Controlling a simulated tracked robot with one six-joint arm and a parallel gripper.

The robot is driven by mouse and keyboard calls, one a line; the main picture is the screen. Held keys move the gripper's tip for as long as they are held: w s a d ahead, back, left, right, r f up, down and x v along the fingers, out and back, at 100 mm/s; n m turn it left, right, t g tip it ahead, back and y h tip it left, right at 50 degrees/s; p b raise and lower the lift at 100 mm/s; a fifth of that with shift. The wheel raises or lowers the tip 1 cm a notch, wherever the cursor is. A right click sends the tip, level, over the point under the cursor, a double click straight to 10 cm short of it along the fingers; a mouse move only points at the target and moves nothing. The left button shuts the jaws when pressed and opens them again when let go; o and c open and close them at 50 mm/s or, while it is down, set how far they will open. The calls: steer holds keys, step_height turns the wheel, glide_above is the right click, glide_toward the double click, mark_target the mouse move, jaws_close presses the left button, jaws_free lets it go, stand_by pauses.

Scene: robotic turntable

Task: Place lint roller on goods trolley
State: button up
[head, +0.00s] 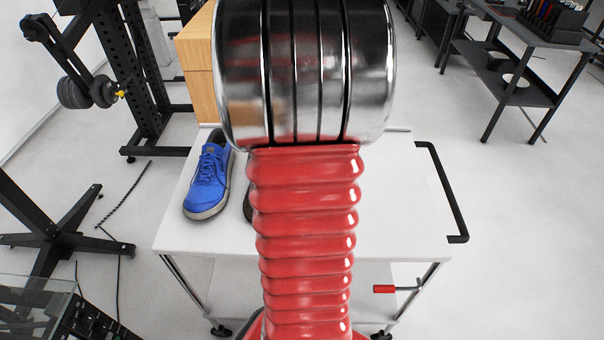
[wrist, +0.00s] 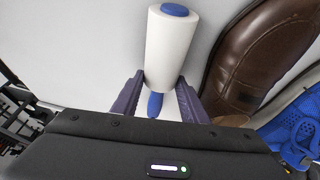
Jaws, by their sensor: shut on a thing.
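The lint roller (wrist: 168,50), a white cylinder with a blue end cap and blue handle, shows at the top middle of the wrist view. My gripper (wrist: 157,88) is shut on the lint roller near its handle, with one dark purple finger on each side. The goods trolley (head: 400,215) has a white top and stands in the middle of the head view. The lint roller is over its white top; I cannot tell whether it touches. My arm hides the gripper and the lint roller in the head view.
A blue shoe (head: 209,180) stands on the trolley's left part. A brown shoe (wrist: 262,55) lies close to the right of the lint roller in the wrist view. The trolley's right part is clear, up to its black handle (head: 447,190). A wooden cabinet (head: 198,75) stands behind.

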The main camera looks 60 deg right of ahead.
steer(key=o, duration=1)
steer(key=shift+c, duration=0.2)
steer(key=v, duration=1.2)
stand_by(0.5)
